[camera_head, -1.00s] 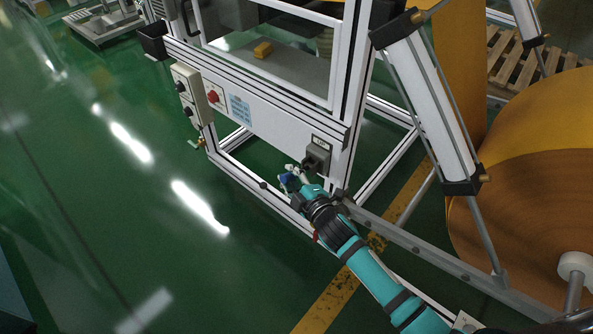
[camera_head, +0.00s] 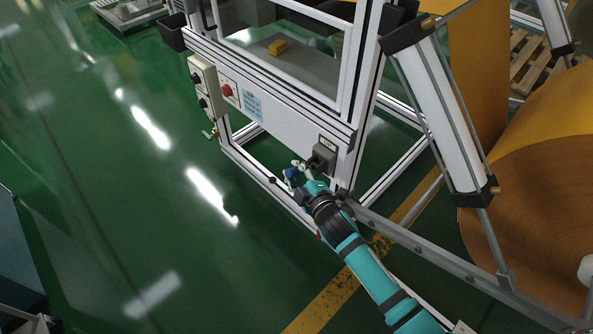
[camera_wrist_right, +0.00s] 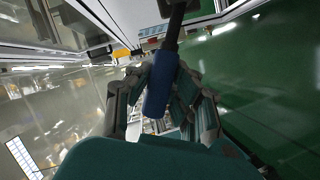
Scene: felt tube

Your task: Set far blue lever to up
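The blue lever (camera_wrist_right: 160,88) hangs from a black stem in the right wrist view. Its blue handle lies between the two fingers of my right gripper (camera_wrist_right: 163,78), one finger on each side. I cannot tell whether both fingers press on it. In the head view, a small blue part (camera_head: 291,174) shows at the tip of my right gripper (camera_head: 297,170), low on the machine's front near its right corner post. The gripper partly hides the lever there. My left gripper is not in view.
A grey switch box (camera_head: 324,156) sits just above my right gripper on the white-framed machine (camera_head: 285,115). A large orange roll (camera_head: 530,210) stands at the right.

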